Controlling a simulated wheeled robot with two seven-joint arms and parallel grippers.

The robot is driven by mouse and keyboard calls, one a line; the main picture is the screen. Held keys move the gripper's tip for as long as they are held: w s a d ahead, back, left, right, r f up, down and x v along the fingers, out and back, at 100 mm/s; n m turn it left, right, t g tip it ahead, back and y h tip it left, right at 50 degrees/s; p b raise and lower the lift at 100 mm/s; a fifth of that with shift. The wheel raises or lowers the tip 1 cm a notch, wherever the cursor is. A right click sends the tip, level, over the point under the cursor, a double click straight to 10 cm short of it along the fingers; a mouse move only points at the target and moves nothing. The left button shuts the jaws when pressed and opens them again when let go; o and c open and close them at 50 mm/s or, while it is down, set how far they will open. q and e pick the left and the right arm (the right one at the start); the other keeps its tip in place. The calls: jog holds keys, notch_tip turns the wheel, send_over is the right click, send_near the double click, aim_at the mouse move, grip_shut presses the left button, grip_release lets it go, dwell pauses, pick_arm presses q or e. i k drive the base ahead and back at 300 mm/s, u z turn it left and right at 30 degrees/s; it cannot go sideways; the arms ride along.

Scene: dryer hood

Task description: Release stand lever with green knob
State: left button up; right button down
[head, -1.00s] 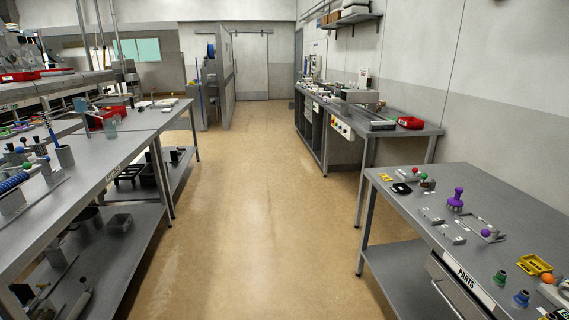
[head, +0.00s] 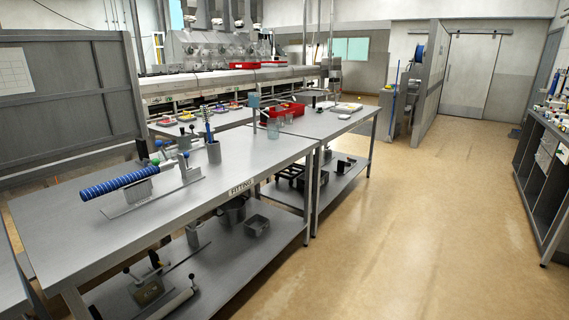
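On the steel table at the left stands a small metal stand (head: 186,165) with several short levers carrying ball knobs. A blue ribbed roller (head: 120,184) lies on a holder on a flat metal plate in front of the stand. Neither of my grippers is in view.
A grey cup (head: 213,153) with a blue brush is close to the stand. A red bin (head: 286,110) and glass jars are farther back. The lower shelf (head: 200,262) holds more metal parts with levers. The floor (head: 400,230) to the right is clear.

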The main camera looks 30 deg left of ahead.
aim_at(155, 162)
jog(key=u, duration=1.05)
jog(key=i, duration=0.95)
jog(key=u, duration=1.1)
jog(key=i, duration=0.2)
jog(key=u, duration=0.25)
